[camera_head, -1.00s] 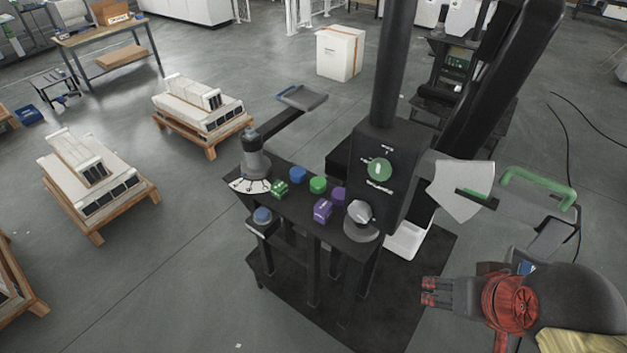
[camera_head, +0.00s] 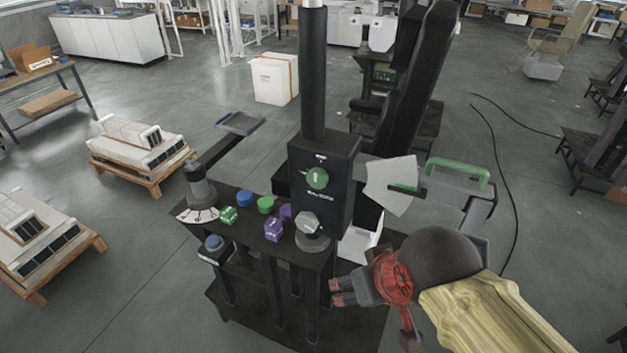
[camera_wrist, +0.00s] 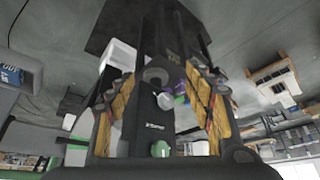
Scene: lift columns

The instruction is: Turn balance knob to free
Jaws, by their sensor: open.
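A black upright box on the lift column carries a round green knob (camera_head: 318,178) with a pale pointer mark, standing near upright. White labels sit above and below it, too small to read, so I cannot tell for sure that it is the balance knob. It also shows in the wrist view (camera_wrist: 160,149), low between my fingers. A grey knob (camera_head: 311,223) on a round base sits below the box. My gripper (camera_head: 340,292) is open and empty, right of and below the knobs, apart from them. Its fingers spread at both sides of the wrist view.
The black console (camera_head: 245,228) holds green, blue and purple knobs and a grey lever (camera_head: 200,185) at its left. A pale fan-shaped plate (camera_head: 391,184) and a green handle (camera_head: 457,172) stick out right of the box. Loaded pallets (camera_head: 140,155) stand left; floor between is clear.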

